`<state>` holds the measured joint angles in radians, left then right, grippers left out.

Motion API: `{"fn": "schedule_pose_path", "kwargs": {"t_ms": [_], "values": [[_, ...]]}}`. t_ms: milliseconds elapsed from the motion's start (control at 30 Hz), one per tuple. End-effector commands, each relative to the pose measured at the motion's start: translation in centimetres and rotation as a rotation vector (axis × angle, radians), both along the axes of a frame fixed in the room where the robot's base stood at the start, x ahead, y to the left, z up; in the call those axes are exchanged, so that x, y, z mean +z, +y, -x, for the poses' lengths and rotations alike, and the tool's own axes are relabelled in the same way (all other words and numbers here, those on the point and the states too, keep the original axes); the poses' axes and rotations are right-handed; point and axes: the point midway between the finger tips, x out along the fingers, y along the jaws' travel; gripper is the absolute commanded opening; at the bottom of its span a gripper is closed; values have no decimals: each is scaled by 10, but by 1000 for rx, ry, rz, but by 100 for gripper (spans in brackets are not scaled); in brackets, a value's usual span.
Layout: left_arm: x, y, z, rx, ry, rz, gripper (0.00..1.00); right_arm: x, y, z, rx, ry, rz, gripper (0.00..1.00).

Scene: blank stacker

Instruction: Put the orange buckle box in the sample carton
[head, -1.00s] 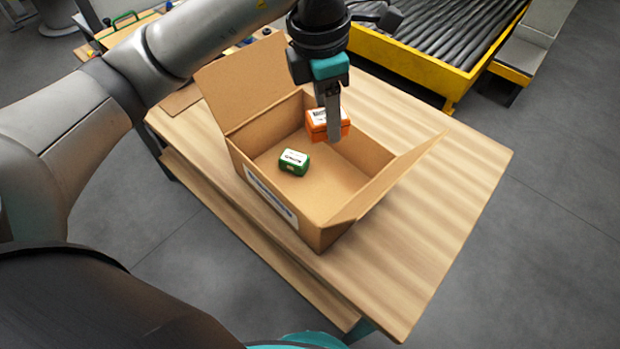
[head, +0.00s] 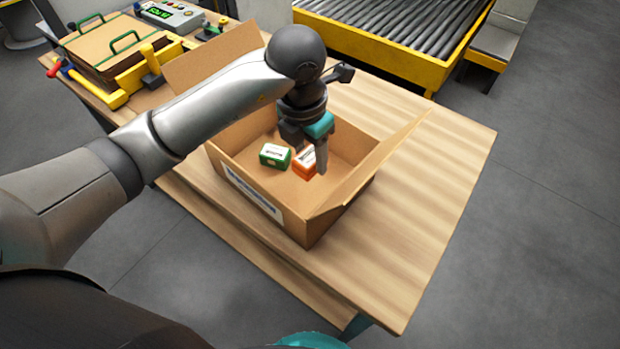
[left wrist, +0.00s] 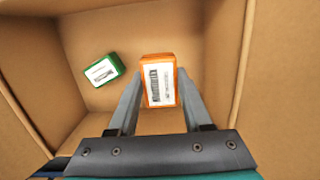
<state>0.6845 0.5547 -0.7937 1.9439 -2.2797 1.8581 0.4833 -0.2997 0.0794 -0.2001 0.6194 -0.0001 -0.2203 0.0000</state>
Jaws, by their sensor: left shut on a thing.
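The orange buckle box (head: 304,163) has a white label and is between the fingers of my left gripper (head: 315,160), inside the open sample carton (head: 308,226). In the left wrist view the orange box (left wrist: 159,82) sits between the two fingertips (left wrist: 158,88), and the gripper is shut on it. Whether its underside touches the carton floor (left wrist: 100,130) cannot be told. The carton stands on the wooden table with its flaps open and a white label on its front wall. My right gripper is not in view.
A green box (head: 275,156) with a white label lies in the carton, left of the orange box; it shows in the left wrist view (left wrist: 104,70). Tools and a brown board with green handles (head: 110,45) lie at the table's back left. The table's right side (head: 430,170) is clear.

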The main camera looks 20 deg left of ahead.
Motion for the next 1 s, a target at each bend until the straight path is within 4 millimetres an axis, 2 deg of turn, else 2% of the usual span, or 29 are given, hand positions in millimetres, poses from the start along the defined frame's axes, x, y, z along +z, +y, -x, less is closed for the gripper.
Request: {"fn": "schedule_pose_path", "kwargs": {"t_ms": [33, 100, 333, 533, 933, 967, 1000], "values": [[-11, 0, 0, 0, 1, 0, 0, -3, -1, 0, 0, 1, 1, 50], [-20, 0, 0, -1, 0, 1, 0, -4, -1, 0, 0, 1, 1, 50], [-36, 0, 0, -1, 0, 1, 0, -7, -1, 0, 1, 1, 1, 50], [-66, 0, 0, 0, 1, 0, 0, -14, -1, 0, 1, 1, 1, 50], [-72, 0, -1, -2, -3, 1, 0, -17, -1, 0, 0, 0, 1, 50], [-73, 0, 0, -2, -2, 1, 50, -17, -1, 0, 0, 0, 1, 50], [-72, 0, 0, -2, -2, 1, 55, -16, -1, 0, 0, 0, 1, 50]]}}
